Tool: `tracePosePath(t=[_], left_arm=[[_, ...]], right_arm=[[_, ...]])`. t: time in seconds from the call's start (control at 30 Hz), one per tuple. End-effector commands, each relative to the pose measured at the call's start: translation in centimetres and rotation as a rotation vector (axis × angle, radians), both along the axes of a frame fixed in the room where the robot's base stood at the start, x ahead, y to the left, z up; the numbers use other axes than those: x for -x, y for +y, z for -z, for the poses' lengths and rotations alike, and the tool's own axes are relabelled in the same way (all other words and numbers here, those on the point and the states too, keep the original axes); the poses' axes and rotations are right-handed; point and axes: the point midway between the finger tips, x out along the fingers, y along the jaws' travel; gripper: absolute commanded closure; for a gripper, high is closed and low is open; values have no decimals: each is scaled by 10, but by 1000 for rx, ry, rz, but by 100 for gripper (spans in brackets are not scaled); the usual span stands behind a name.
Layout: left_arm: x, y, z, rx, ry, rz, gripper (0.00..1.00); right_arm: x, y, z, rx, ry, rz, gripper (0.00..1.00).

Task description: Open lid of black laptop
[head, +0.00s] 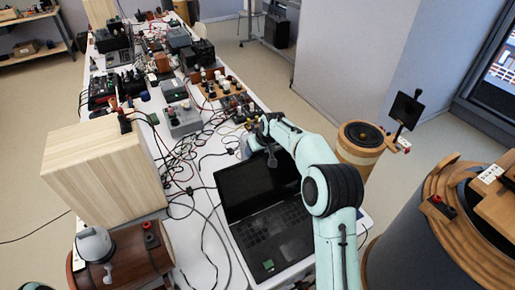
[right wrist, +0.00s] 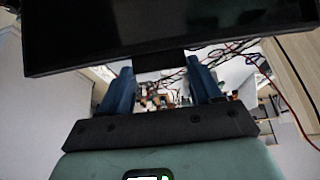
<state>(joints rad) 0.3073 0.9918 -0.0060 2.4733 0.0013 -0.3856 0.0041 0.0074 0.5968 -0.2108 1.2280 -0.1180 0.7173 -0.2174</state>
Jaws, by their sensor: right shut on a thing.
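The black laptop (head: 268,238) stands on the white table with its lid (head: 245,188) raised and its dark screen facing me. The keyboard half lies flat. My right gripper (head: 256,138) is at the top edge of the lid, its fingers mostly hidden in the head view. In the right wrist view, the dark lid (right wrist: 150,35) spans the top, and my right gripper (right wrist: 161,66) is shut on a dark part at its edge, between two blue fingers.
A wooden speaker box (head: 105,172) and a wooden barrel (head: 140,255) stand left of the laptop. Cables (head: 205,215) run close to its left side. Several electronic devices (head: 183,118) fill the table behind. A round wooden drum-like speaker (head: 358,150) stands at right.

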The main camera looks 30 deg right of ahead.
Motion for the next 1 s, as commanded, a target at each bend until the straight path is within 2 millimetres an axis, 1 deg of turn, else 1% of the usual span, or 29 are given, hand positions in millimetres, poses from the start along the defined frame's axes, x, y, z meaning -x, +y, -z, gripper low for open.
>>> tracePosePath(t=[0.03,0.13,0.17,0.2,0.23,0.5,0.57,0.67,0.77,1.0], left_arm=[[-1,0,-1,0,-1,0,57],[-1,0,-1,0,-1,0,57],[-1,0,-1,0,-1,0,57],[-1,0,-1,0,-1,0,57],[-1,0,-1,0,-1,0,57],[0,0,0,0,-1,0,57],[0,0,0,0,0,0,57],[2,0,2,0,2,0,57],[7,0,5,0,7,0,57],[14,0,11,0,16,0,57]], right_arm=[[-3,-1,-8,2,-18,2,91],[-3,-1,-8,2,-18,2,91],[-3,-1,-8,2,-18,2,33],[-3,-1,-8,2,-18,2,20],[-3,-1,-8,2,-17,2,11],[-1,-1,-4,1,-7,0,11],[0,-1,-5,1,-7,0,11],[4,-1,-12,2,-7,1,11],[12,-1,-26,1,-9,0,11],[38,-2,-74,1,-10,0,11]])
